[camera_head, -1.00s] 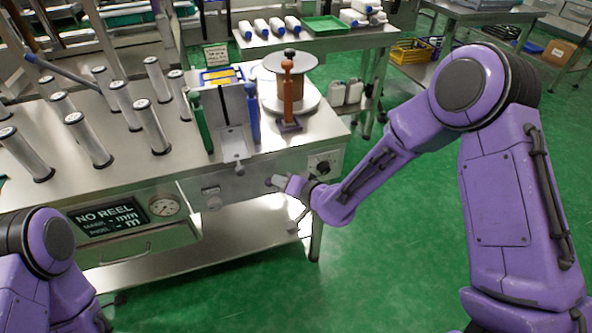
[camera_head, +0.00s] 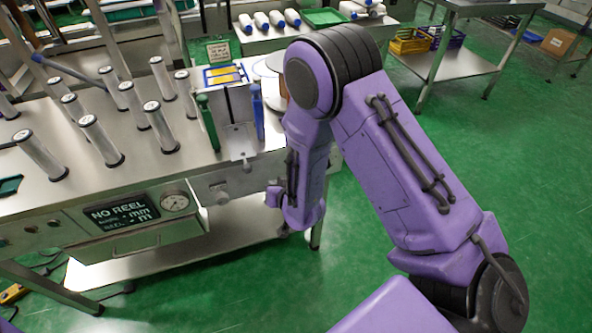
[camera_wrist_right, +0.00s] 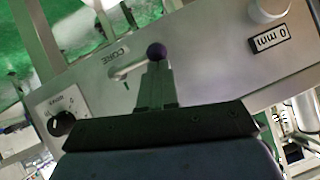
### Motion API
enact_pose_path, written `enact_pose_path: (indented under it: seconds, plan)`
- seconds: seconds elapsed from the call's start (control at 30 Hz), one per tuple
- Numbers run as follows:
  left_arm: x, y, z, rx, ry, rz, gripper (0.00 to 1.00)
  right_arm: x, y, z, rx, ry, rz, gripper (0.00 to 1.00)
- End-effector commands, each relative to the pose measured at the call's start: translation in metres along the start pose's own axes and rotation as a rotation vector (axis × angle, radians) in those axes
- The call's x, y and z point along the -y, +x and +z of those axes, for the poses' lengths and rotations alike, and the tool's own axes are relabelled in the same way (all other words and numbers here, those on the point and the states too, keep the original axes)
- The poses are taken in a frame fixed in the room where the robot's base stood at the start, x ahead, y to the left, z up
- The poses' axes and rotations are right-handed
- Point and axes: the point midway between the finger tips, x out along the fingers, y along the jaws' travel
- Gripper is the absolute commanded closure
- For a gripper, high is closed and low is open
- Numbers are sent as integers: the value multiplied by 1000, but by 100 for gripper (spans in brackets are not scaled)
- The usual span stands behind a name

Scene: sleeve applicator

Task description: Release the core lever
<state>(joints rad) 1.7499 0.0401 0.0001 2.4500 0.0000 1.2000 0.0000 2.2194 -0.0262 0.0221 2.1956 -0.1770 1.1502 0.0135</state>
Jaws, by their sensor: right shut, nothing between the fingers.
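The core lever (camera_wrist_right: 129,70) is a thin bent metal rod beside the upside-down CORE label in the right wrist view. In the head view the right gripper (camera_head: 274,190) is at the front face of the steel machine (camera_head: 232,187), right of the gauge. The lever cannot be made out there. My left gripper is not in view.
Steel posts, a green handle (camera_head: 208,122) and a blue handle (camera_head: 257,112) stand on top. My right arm hides the machine's right end. Green floor is open at right.

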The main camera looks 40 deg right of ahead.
Motion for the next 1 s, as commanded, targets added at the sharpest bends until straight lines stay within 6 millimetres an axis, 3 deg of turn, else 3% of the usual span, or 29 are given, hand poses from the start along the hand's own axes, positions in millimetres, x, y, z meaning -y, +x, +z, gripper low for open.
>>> enact_pose_path:
  seconds: [0.67, 0.87, 1.0]
  plan:
    - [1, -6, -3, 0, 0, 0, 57, 0, -4, -5, -2, 3, 0, 100]
    - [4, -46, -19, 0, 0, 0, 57, 11, -30, -38, 0, -1, -6, 100]
    - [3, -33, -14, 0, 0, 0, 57, 10, -58, -29, 1, -2, -8, 100]
